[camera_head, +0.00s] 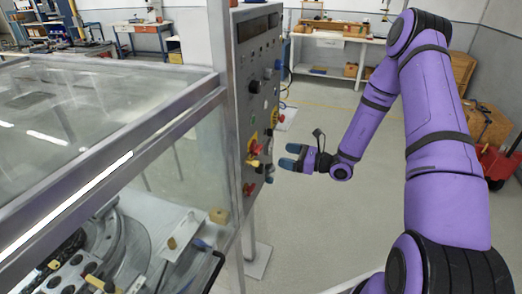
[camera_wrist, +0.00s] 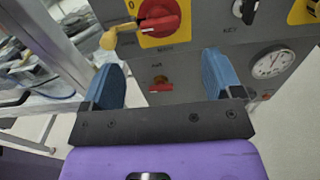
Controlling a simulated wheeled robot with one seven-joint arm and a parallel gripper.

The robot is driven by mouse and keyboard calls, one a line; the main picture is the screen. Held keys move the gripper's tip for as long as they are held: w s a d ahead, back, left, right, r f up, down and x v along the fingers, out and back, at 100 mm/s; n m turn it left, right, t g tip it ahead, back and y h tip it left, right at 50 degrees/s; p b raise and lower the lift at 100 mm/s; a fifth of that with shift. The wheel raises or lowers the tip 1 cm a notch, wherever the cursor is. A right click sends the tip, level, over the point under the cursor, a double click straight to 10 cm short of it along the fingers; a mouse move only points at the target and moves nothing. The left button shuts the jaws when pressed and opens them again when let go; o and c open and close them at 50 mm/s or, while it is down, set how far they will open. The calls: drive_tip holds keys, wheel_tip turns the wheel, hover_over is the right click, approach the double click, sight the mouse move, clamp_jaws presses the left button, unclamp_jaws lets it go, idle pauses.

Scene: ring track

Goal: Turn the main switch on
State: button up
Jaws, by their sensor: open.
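A red rotary switch (camera_wrist: 158,18) on a yellow plate marked 0 sits on the grey control panel (camera_wrist: 200,60), at the top of the wrist view. It looks like the main switch; its full label is not readable. In the head view the red and yellow switch (camera_head: 254,146) is on the panel's right-hand face. My gripper (camera_head: 291,157) is open, with its blue fingers pointing at the panel just right of the switch. In the wrist view my gripper (camera_wrist: 163,76) has nothing between its fingers, and the switch lies above the gap between them.
A yellowish knob or handle (camera_wrist: 108,39) sticks out left of the switch. A smaller red knob (camera_wrist: 160,86), a black knob (camera_wrist: 245,10) and a round gauge (camera_wrist: 272,62) are on the panel. A glass-sided machine (camera_head: 110,110) stands left. The floor (camera_head: 320,220) right of the panel is clear.

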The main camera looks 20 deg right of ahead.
sight(261, 149)
drive_tip(key=x, duration=1)
drive_tip(key=c, duration=0.9)
